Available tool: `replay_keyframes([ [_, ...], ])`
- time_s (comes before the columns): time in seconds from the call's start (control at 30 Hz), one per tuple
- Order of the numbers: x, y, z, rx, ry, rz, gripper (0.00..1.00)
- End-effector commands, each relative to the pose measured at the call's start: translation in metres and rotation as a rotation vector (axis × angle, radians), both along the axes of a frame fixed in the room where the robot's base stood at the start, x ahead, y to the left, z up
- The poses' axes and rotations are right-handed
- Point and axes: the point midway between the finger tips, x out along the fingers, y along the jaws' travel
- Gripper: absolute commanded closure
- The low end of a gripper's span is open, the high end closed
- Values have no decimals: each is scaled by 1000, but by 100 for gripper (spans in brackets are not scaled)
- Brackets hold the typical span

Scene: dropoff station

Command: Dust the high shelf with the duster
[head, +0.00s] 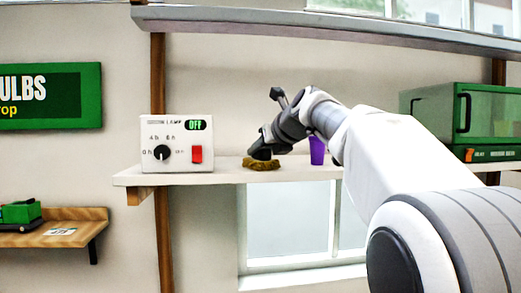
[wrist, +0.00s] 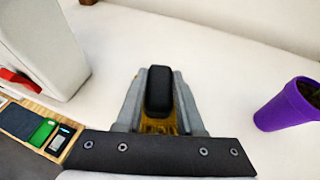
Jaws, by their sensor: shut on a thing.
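My gripper (head: 262,148) is shut on the black handle (wrist: 158,90) of the duster. The duster's brown-yellow fluffy head (head: 260,163) is at the top of the white shelf (head: 220,174), below the gripper, and appears to touch the surface. In the wrist view the handle stands between the two grey fingers, and only a little of the yellow-brown head shows below it. The white shelf surface (wrist: 215,60) fills most of that view. A higher grey shelf (head: 330,30) runs along the top of the head view.
A white timer box (head: 178,144) with a dial and red switch stands left of the gripper. A green oven-like box (head: 460,120) is farther right. Shelf between box and cup is mostly clear.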

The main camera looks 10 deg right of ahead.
Motion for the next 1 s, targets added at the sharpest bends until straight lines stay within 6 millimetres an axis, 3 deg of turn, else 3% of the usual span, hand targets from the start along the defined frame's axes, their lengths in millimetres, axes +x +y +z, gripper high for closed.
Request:
replay_keyframes([
  [0.37, -22, 0, 2, 1, -2, 0, 100],
  [1.0, 8, 0, -1, -1, -2, -1, 100],
])
